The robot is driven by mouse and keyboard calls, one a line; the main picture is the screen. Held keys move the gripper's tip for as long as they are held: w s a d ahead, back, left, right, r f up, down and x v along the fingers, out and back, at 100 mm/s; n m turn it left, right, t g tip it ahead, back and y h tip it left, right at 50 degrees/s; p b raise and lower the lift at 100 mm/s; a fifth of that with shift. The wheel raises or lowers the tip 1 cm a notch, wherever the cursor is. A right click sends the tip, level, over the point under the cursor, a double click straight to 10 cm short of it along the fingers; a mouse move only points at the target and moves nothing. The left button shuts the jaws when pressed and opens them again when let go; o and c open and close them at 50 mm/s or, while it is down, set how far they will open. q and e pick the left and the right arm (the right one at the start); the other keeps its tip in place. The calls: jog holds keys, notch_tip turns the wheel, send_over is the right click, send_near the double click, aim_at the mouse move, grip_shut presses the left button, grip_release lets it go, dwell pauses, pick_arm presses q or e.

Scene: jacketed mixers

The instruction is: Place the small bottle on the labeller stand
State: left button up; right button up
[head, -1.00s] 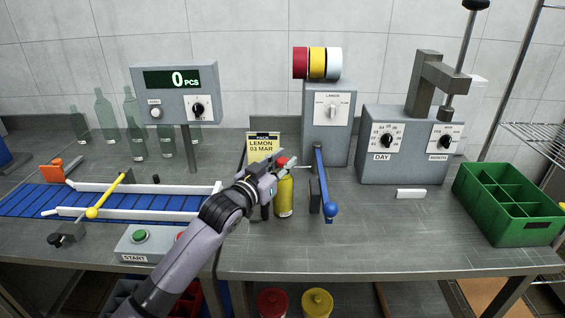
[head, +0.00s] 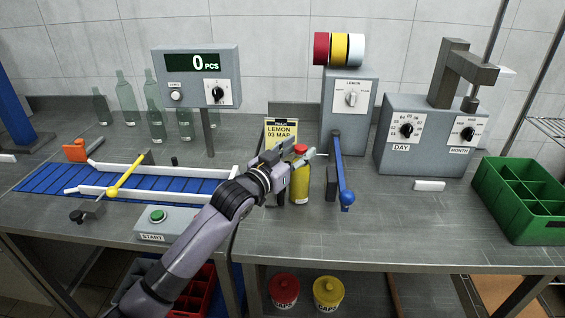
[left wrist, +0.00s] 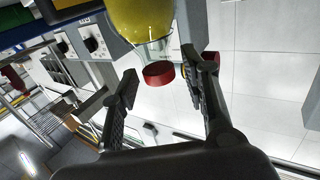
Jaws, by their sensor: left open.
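The small bottle (head: 300,186) is yellow with a red cap. It stands upright on the table in front of the grey labeller (head: 349,115), just left of its blue-knobbed lever (head: 341,170). Whether a stand lies under the bottle I cannot tell. My left gripper (head: 292,161) is at the bottle's upper part, open, its fingers near the cap. In the left wrist view the bottle (left wrist: 140,18) shows with its red cap (left wrist: 158,73) near the gap between the spread fingers (left wrist: 165,78). My right gripper is not in view.
A lemon date card (head: 281,132) stands behind the gripper. The blue conveyor (head: 125,180) with white rails and a start box (head: 170,222) lie left. A date stamp machine (head: 425,135) and green crate (head: 520,200) stand right. The table front right of the bottle is clear.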

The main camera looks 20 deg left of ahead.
pick_arm(q)
jog(key=v, duration=1)
jog(key=shift+s+b, duration=0.25)
jog(key=shift+b, duration=0.15)
